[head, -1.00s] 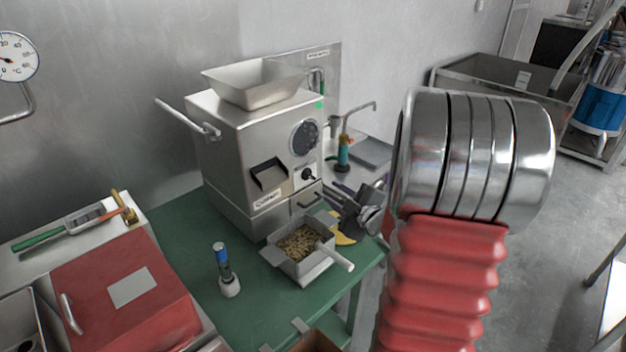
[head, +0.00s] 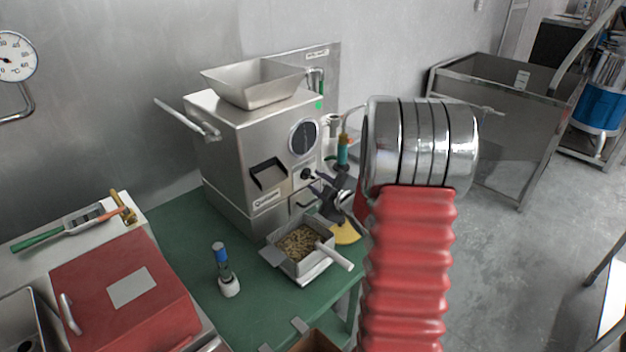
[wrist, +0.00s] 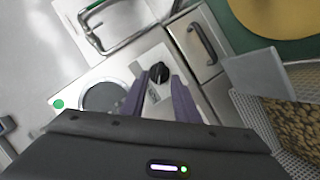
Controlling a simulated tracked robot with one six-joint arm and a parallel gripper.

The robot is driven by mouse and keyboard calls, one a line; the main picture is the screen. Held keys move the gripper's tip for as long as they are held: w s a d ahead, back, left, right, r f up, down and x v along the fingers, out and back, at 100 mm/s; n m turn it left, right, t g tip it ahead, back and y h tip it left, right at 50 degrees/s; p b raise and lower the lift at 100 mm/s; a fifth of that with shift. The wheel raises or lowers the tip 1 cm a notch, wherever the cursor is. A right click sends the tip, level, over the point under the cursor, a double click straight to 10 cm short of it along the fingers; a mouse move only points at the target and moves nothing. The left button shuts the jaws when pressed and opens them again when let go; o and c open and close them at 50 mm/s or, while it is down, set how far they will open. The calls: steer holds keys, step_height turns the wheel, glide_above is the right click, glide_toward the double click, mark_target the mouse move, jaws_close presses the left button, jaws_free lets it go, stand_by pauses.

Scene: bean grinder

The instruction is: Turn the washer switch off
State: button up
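A steel grinder box (head: 235,150) stands on the green table. On its front is a small black rotary knob (head: 306,174) on a pale plate, below a round dark disc; I take it as the switch. No label calling it a washer switch is readable. The knob also shows in the wrist view (wrist: 159,73). My gripper (head: 317,182) is close in front of the knob in the head view. In the wrist view its two purple-grey fingers (wrist: 159,80) are apart, with the knob between or just beyond their tips. Contact cannot be told.
A steel tray of beans (head: 300,243) with a handle sits below my gripper; it also shows in the wrist view (wrist: 290,115). A drawer handle (wrist: 202,43) is beside the knob. A blue-topped brush (head: 223,268) stands on the table. A red lidded box (head: 120,300) is at left.

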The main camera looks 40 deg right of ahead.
mark_target(311, 178)
steer(key=shift+x, duration=1.8)
steer(key=shift+c, duration=0.3)
jaws_close()
